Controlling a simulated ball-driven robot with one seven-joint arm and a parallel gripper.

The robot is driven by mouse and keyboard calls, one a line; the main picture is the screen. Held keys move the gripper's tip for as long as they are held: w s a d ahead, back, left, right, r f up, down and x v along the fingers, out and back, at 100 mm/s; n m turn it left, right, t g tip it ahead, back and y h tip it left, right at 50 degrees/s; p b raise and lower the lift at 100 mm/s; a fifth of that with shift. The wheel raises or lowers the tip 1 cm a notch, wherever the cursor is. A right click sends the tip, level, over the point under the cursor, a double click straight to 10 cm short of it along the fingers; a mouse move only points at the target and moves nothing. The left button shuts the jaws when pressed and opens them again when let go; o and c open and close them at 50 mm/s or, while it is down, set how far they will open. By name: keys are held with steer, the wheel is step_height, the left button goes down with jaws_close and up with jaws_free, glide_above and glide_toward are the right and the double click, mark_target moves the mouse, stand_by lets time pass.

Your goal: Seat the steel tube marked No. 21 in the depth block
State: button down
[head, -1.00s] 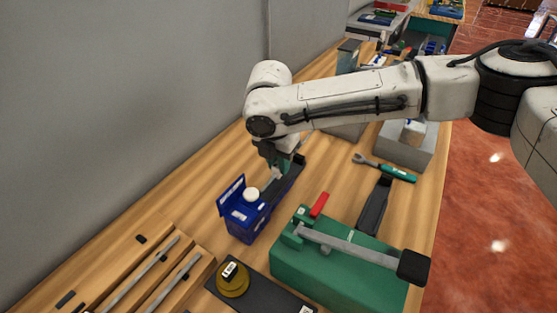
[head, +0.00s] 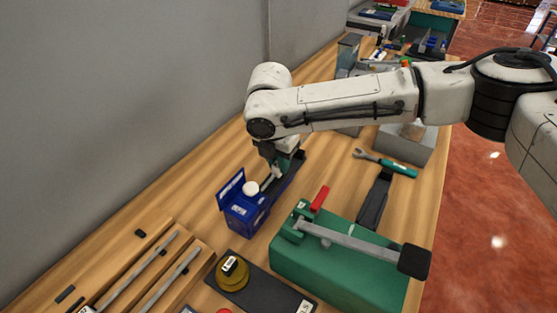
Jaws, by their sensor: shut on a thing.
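My gripper (head: 273,174) is low over the table at the far end of the blue box-like fixture, its fingers partly hidden by the wrist. It is shut on a small, pale grey piece that I take to be the steel tube (head: 266,180), though no mark is readable. The blue fixture (head: 243,212) has a raised blue plate and a white round knob, with a dark rail running back from it beneath my gripper. I cannot tell whether this is the depth block, or whether the held piece touches it.
A green machine (head: 335,275) with a long grey lever and red handle stands to the right. A wooden rack (head: 160,272) with metal rods lies front left. A black plate with a brass disc (head: 233,277) is in front. A wrench (head: 385,163) lies behind; bare wood lies left of the fixture.

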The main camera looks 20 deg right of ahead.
mark_target(268, 182)
steer(key=shift+f, duration=0.6)
stand_by(0.6)
steer(key=shift+s+a, duration=0.15)
steer(key=shift+a, duration=0.05)
steer(key=shift+s+a, duration=0.25)
steer(key=shift+a, duration=0.05)
steer(key=shift+s+a+p, duration=0.15)
steer(key=shift+a+p, duration=0.1)
steer(key=shift+p, duration=0.15)
steer(key=shift+s+a, duration=0.45)
steer(key=shift+a, duration=0.1)
steer(key=shift+s+a+p, duration=0.2)
steer(key=shift+a+p, duration=0.05)
steer(key=shift+p, duration=0.15)
steer(key=shift+s+a, duration=0.2)
steer(key=shift+a, duration=0.1)
steer(key=shift+s+a, duration=0.1)
steer(key=shift+a, duration=0.1)
